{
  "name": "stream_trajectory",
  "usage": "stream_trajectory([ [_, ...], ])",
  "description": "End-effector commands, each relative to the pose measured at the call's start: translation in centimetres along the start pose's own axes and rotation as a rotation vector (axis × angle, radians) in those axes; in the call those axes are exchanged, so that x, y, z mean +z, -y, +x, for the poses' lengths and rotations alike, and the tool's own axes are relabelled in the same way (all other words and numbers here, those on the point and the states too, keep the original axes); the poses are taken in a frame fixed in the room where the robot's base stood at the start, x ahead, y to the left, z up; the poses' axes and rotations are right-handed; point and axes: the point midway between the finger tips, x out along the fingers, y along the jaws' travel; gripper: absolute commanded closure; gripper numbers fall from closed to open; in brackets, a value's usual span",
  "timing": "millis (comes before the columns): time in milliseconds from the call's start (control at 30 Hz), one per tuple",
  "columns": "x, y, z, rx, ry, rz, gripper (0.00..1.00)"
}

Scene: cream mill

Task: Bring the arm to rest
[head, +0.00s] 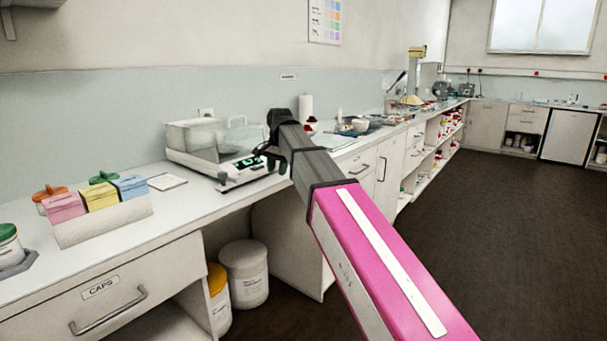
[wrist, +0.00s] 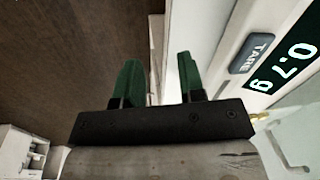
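My arm (head: 375,265), pink and grey, reaches from the lower right over the counter. My gripper (wrist: 158,75) has two green fingers standing apart with nothing between them. In the head view my gripper (head: 268,160) is in front of the balance (head: 232,180) and partly covers its front. In the wrist view the balance display (wrist: 290,62) reads 0.7 g, with a TARE button (wrist: 252,52) beside it. The display lies to the right of the fingers. I cannot tell the exact gap between the fingers and the balance.
The counter (head: 165,222) holds a box of pink, yellow and blue packets (head: 103,221), jars (head: 10,248) at left and a clear-sided enclosure (head: 200,138). White tubs (head: 245,273) stand below. The dark floor (head: 480,215) at right is clear.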

Motion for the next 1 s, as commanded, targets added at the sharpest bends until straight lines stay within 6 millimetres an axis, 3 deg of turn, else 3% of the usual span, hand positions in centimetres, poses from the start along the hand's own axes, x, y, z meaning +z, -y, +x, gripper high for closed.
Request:
stream_trajectory([
  [33,-0.1,-2.0,2.4,0.008,0.003,-0.013,0.64],
  [100,-0.6,-4.0,5.0,0.016,0.003,-0.037,0.64],
  [500,-0.8,-16.6,18.5,0.057,0.016,-0.181,0.64],
  [767,1.2,-25.0,25.6,0.079,0.032,-0.277,0.64],
  [1000,4.2,-32.6,30.9,0.097,0.051,-0.367,0.64],
])
